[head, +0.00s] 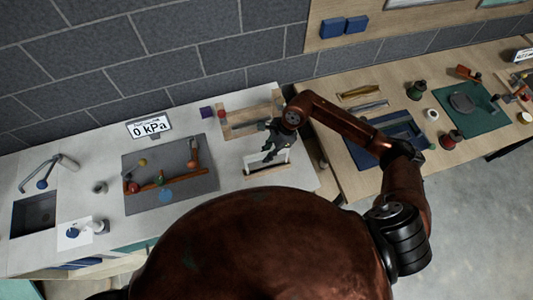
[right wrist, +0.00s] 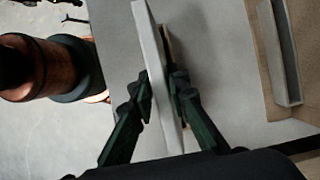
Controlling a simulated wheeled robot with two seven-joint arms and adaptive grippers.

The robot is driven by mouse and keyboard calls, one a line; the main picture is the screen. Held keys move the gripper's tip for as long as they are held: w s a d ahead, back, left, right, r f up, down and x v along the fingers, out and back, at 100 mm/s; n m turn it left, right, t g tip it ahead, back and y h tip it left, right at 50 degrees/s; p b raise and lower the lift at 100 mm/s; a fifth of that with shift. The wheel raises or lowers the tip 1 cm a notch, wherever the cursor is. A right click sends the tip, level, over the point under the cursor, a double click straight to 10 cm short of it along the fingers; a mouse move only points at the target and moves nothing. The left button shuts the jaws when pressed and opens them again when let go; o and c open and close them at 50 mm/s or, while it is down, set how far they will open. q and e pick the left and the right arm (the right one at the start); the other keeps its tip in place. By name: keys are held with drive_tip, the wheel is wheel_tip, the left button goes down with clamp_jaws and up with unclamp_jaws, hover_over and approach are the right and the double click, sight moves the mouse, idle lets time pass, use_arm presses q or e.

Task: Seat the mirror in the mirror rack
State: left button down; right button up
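My right gripper (head: 268,155) is over the pale counter, reaching down at a small rack with a light wooden front bar (head: 267,171), which I take for the mirror rack. In the right wrist view, the dark green fingers (right wrist: 160,88) stand on both sides of a thin pale panel, apparently the mirror (right wrist: 157,60), seen nearly edge-on and slightly tilted. The fingers close on it. A strip of wood (right wrist: 167,45) shows just behind the panel. Whether the panel's lower edge is in the rack is hidden. My left gripper is out of view.
A wooden tray (head: 235,133) lies just behind the rack. A grey mat (head: 140,201) with small parts is to the left, beside a sink (head: 35,214). A pressure sign (head: 150,126) stands at the back. A wooden bench (head: 350,180) adjoins on the right.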

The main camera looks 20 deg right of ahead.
drive_tip(key=shift+o, duration=1.4)
drive_tip(key=shift+w+d+r, duration=0.1)
drive_tip(key=shift+d+r, duration=0.05)
drive_tip(key=shift+r, duration=0.3)
drive_tip(key=b+v, duration=0.3)
drive_tip(key=v, duration=0.7)
drive_tip(key=shift+r, duration=0.2)
drive_tip(key=shift+d+r+b, duration=0.2)
drive_tip(key=shift+r+b, duration=0.1)
drive_tip(key=shift+r, duration=0.2)
